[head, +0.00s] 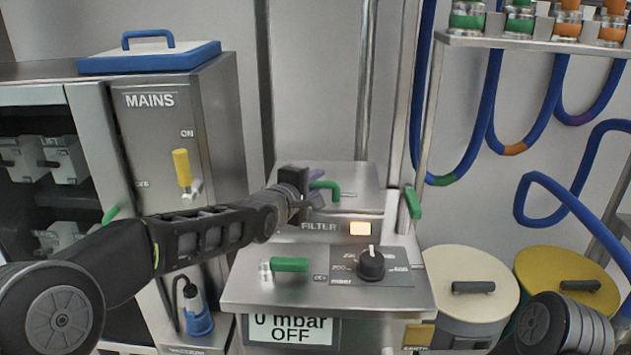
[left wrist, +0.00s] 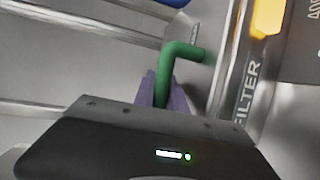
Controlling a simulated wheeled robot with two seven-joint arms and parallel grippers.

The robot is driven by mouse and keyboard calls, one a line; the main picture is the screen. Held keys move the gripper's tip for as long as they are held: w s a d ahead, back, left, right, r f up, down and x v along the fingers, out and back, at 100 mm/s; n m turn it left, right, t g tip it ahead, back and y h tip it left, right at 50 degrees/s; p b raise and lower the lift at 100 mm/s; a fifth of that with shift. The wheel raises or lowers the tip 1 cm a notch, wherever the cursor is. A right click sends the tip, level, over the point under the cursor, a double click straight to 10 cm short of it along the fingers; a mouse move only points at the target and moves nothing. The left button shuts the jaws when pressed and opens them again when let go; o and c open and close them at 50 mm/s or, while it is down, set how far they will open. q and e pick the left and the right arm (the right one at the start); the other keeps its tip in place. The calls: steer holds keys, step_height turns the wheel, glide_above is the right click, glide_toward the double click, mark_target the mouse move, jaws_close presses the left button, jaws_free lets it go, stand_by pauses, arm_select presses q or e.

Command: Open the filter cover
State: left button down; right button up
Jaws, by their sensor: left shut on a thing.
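The filter cover (head: 352,180) is a flat grey metal lid on top of the machine, behind the FILTER label. It looks closed. A green bent handle (head: 327,188) rises from the cover and also shows in the left wrist view (left wrist: 178,62). My left gripper (head: 312,190) is at this handle, its purple fingers (left wrist: 165,95) shut around the handle's lower part.
A green lever (head: 290,264) and a black dial (head: 371,265) sit on the machine's front panel. Another green lever (head: 412,202) stands to the right of the cover. The MAINS cabinet (head: 165,140) stands at left. Two lidded drums (head: 468,262) stand at right, under blue hoses.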

stand_by(0.8)
arm_select(q)
steer(key=shift+w+r+g+p, duration=0.2)
steer(key=shift+r+g+p, duration=0.1)
steer(key=shift+r+p, duration=0.85)
steer(key=w+r+n+g+y+p, duration=0.1)
steer(key=w+r+g+p, duration=0.3)
steer(key=p, duration=1.6)
steer(key=shift+w+r+n, duration=0.3)
steer(key=shift+w+r, duration=0.45)
steer(key=shift+r, duration=1.1)
